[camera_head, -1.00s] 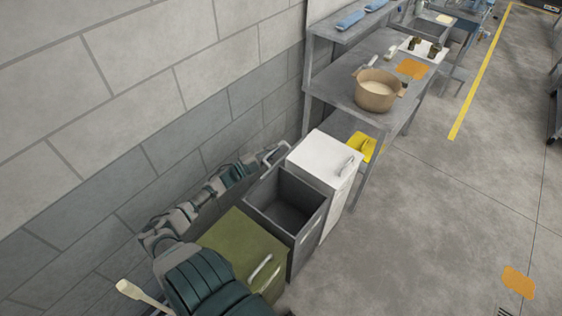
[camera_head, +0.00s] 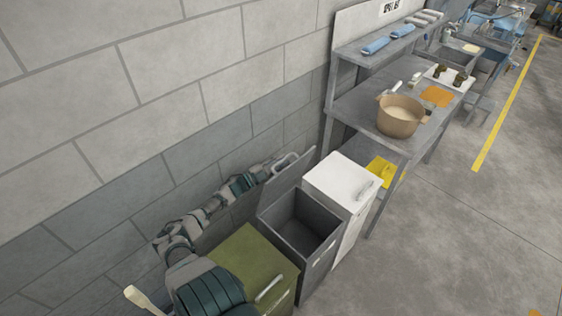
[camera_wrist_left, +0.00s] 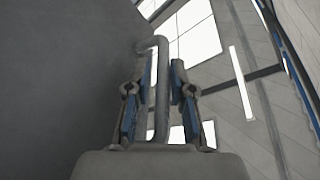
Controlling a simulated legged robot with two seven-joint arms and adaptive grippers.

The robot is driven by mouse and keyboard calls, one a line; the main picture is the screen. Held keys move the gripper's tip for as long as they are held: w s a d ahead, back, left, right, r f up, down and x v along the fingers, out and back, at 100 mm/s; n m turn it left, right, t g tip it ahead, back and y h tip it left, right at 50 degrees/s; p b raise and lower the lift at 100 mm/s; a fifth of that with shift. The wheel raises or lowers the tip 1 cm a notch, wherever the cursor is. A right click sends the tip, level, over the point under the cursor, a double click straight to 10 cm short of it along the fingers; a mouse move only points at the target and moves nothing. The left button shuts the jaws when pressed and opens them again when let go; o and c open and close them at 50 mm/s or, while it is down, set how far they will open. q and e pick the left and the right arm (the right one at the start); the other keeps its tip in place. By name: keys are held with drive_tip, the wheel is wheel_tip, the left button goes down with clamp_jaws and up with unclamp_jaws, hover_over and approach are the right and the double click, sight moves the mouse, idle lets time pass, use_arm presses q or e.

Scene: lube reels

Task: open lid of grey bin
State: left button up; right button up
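The grey bin (camera_head: 319,257) stands between a green bin and a white bin, and its dark inside shows. Its lid (camera_head: 288,186) is raised, standing tilted up at the wall side. My left arm reaches along the wall behind the green bin. My left gripper (camera_head: 279,166) is at the lid's handle (camera_head: 291,158). In the left wrist view, the curved handle bar (camera_wrist_left: 160,90) runs between the two fingers of the left gripper (camera_wrist_left: 161,75), with gaps visible beside it. The lid's broad grey face (camera_wrist_left: 65,75) fills the left side there. My right gripper is not in view.
The green bin (camera_head: 250,255) and the white bin (camera_head: 340,178) have closed tops and flank the grey bin closely. A metal table (camera_head: 365,115) with a brown pot (camera_head: 400,117) stands beyond. The wall is close on the left; the floor at right is clear.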

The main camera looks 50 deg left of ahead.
use_arm(q)
drive_tip(key=shift+o, duration=0.4)
drive_tip(key=shift+r, duration=0.1)
drive_tip(key=shift+s+a, duration=0.1)
drive_tip(key=shift+s, duration=0.2)
drive_tip(key=v, duration=1.1)
drive_tip(key=shift+s+f, duration=0.2)
drive_tip(key=shift+r, duration=0.1)
